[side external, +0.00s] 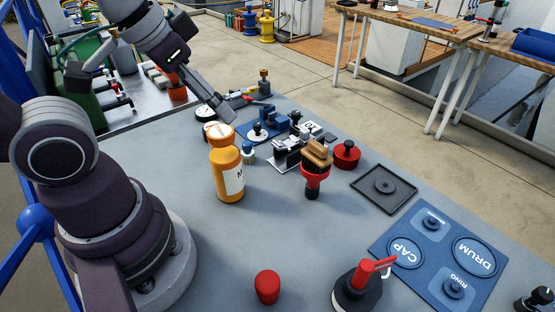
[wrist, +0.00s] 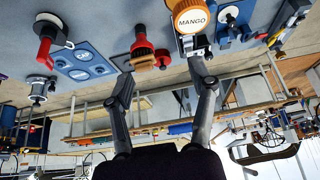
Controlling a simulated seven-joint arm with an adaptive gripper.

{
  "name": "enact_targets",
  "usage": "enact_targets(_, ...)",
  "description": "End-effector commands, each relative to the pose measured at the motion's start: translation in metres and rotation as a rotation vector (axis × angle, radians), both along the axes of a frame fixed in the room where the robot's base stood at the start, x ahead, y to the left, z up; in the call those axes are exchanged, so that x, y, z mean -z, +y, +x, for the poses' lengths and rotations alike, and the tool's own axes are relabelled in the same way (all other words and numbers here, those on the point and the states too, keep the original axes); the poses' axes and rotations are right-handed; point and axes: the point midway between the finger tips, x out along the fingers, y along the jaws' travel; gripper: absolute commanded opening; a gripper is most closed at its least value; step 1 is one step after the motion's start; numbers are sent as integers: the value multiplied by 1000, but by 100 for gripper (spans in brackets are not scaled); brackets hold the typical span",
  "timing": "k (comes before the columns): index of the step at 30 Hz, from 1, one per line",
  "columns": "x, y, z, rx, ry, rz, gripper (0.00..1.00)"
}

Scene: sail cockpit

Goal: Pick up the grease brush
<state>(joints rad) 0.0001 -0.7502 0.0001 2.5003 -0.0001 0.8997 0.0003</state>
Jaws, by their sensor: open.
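My gripper (side external: 226,115) is above the far left part of the table, well apart from the brush. In the wrist view my gripper (wrist: 160,68) is open, with its two fingers spread and nothing held between them.
An orange bottle (side external: 228,175) stands left of the brush. A red round knob (side external: 346,154) and a black tray (side external: 384,188) are to its right. Blue and metal fittings (side external: 268,125) crowd behind it. A blue labelled board (side external: 430,265) lies front right.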

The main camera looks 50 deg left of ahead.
Motion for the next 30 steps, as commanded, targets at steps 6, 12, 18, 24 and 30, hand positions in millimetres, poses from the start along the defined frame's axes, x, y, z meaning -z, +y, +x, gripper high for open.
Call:
enact_targets(6, 0, 0, 0, 0, 0, 0, 57)
enact_targets(12, 0, 0, 0, 0, 0, 0, 54)
enact_targets(18, -1, 2, 4, 32, 18, 21, 54)
enact_targets(24, 1, 27, 48, 388, 186, 193, 54)
enact_targets(30, 41, 75, 95, 889, 359, 299, 54)
